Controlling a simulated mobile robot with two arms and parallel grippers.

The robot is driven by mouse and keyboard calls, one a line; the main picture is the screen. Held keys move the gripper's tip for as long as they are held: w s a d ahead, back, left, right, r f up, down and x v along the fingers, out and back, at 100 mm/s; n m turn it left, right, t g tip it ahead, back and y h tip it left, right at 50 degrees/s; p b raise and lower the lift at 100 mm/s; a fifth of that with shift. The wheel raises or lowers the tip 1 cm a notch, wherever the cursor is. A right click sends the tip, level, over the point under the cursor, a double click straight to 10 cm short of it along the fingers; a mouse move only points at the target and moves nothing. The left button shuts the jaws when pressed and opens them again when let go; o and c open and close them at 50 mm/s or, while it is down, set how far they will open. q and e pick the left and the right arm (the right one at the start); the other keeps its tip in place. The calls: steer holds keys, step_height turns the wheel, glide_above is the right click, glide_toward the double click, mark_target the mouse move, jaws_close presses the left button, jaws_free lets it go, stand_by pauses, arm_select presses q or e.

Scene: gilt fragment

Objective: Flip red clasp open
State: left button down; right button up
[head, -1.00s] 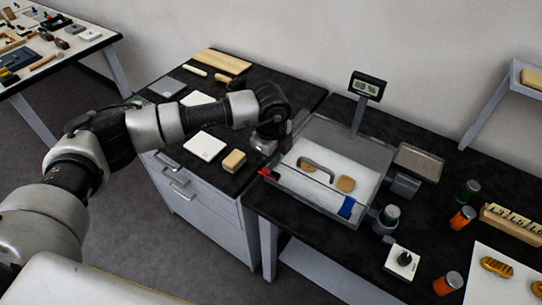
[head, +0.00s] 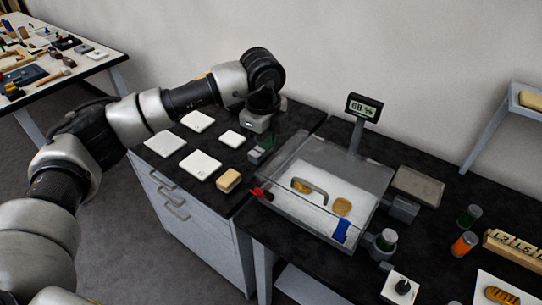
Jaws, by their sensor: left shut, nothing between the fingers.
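A clear-walled box (head: 312,213) with a white floor stands on the black worktop. Its red clasp (head: 261,193) is at the near left corner and juts outward to the left; its exact angle is too small to tell. A blue clasp (head: 341,231) lies along the near wall, further right. My right gripper is not in view.
White tiles (head: 200,165) and a tan block (head: 228,181) lie on the left cabinet top. A display reading 68 % (head: 363,107) rises behind the box. A grey tray (head: 418,186), jars (head: 464,243) and a knob box (head: 400,287) are to the right.

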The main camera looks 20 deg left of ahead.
arm_select(q)
steer(key=shift+s+d+r, duration=0.1)
steer(key=shift+r, duration=0.45)
steer(key=shift+s+d+r, duration=0.1)
steer(key=shift+r, duration=0.4)
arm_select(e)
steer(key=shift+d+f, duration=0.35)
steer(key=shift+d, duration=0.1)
arm_select(q)
steer(key=shift+d, duration=0.1)
